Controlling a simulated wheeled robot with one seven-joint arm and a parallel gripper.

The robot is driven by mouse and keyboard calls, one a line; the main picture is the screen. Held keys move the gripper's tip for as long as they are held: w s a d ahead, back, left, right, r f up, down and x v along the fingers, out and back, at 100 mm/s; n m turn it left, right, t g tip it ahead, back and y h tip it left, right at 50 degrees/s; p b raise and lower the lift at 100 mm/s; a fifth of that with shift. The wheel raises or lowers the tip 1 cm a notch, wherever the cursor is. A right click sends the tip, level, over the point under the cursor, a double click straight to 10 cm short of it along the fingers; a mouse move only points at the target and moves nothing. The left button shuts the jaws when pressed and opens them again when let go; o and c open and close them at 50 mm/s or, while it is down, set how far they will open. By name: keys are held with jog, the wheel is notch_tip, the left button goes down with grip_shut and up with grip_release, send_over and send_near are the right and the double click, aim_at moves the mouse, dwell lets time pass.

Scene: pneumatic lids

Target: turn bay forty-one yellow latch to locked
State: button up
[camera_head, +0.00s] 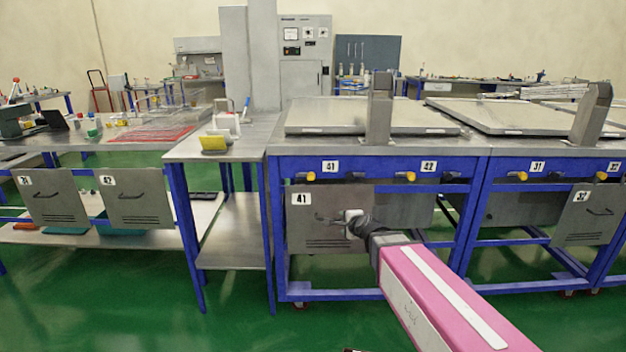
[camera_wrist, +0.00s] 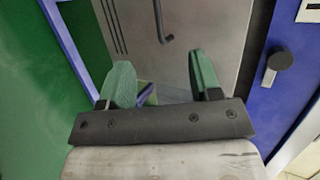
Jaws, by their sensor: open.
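The bay forty-one yellow latch (camera_head: 311,176) sits on the blue front rail under the white 41 label (camera_head: 330,166), with a darker part stretching to its right. Its exact setting is too small to read. My gripper (camera_head: 345,219) is below it, in front of the grey door marked 41 (camera_head: 301,232). In the wrist view my gripper (camera_wrist: 163,78) is open, its two green fingers apart and nothing held between them. A dark round knob (camera_wrist: 281,60) shows on the blue frame at the right; I cannot tell whether it belongs to this latch.
The door's bar handle (camera_wrist: 164,25) shows ahead of the fingers. A second yellow latch (camera_head: 405,176) sits under the 42 label. A grey raised post (camera_head: 379,112) stands at the bench top's front edge. A steel side table (camera_head: 232,148) stands left, with green floor around.

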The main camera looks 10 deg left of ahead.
jog(key=a+r+m+t, duration=0.3)
jog(key=a+r+m, duration=0.3)
jog(key=a, duration=0.1)
jog(key=m+t+h, duration=0.3)
jog(key=m+t, duration=0.1)
jog(key=m, duration=0.7)
send_near(311, 178)
jog(key=shift+g, duration=0.3)
jog(key=x, duration=0.9)
jog(key=shift+w+a+r, duration=0.1)
jog(key=shift+w+r, duration=0.2)
jog(key=shift+w, duration=0.1)
jog(key=c, duration=0.9)
